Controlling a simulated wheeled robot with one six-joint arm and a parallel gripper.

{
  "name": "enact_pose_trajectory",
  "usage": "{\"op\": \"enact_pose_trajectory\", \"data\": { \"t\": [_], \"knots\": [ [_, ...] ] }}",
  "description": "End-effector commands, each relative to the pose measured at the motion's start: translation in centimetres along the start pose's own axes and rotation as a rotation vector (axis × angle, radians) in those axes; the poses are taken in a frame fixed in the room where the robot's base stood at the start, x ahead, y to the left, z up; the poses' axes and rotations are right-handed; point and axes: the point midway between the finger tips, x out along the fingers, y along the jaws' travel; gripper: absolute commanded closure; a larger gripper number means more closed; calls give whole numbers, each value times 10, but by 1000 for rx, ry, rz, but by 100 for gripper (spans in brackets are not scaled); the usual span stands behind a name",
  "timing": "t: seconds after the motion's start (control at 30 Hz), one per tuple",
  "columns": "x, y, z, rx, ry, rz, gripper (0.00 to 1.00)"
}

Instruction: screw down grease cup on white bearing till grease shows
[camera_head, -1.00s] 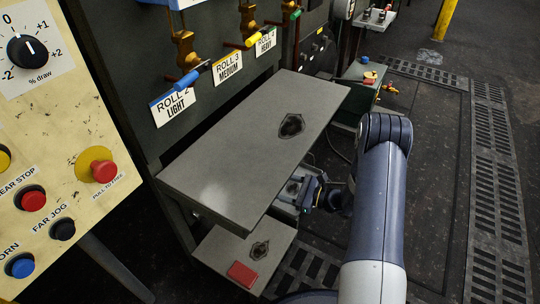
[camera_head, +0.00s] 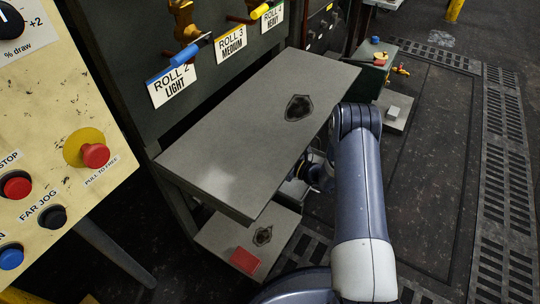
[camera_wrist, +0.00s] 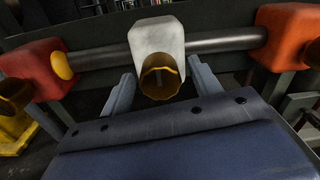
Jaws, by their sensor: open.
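The white bearing (camera_wrist: 157,42) sits on a dark horizontal shaft in the upper middle of the wrist view. A brass grease cup (camera_wrist: 160,80) sticks out of its front, its open-looking round end facing me. My gripper (camera_wrist: 161,70) is open, with one grey finger to the left of the cup and one to the right. I see gaps between the fingers and the cup, and cannot tell how deep the fingers reach. In the head view my wrist is partly hidden by the grey shelf, and the white bearing does not show.
A red bearing (camera_wrist: 38,68) at left and an orange bearing (camera_wrist: 285,38) at right share the shaft (camera_wrist: 222,40), each near a brass cup. In the head view the grey shelf (camera_head: 240,130) overhangs close to my arm.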

Motion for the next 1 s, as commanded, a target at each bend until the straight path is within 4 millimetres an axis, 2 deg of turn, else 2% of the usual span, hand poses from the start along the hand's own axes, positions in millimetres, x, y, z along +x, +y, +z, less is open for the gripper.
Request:
{"op": "enact_pose_trajectory", "data": {
  "t": [0.13, 0.4, 0.93, 1.0],
  "knots": [
    [8, 0, 0, 1, 0, -1, 41],
    [9, 0, 0, 1, 1, -1, 41],
    [8, 0, 0, 1, 1, -1, 85],
    [8, 0, 0, 2, 1, -1, 85]
  ]
}}
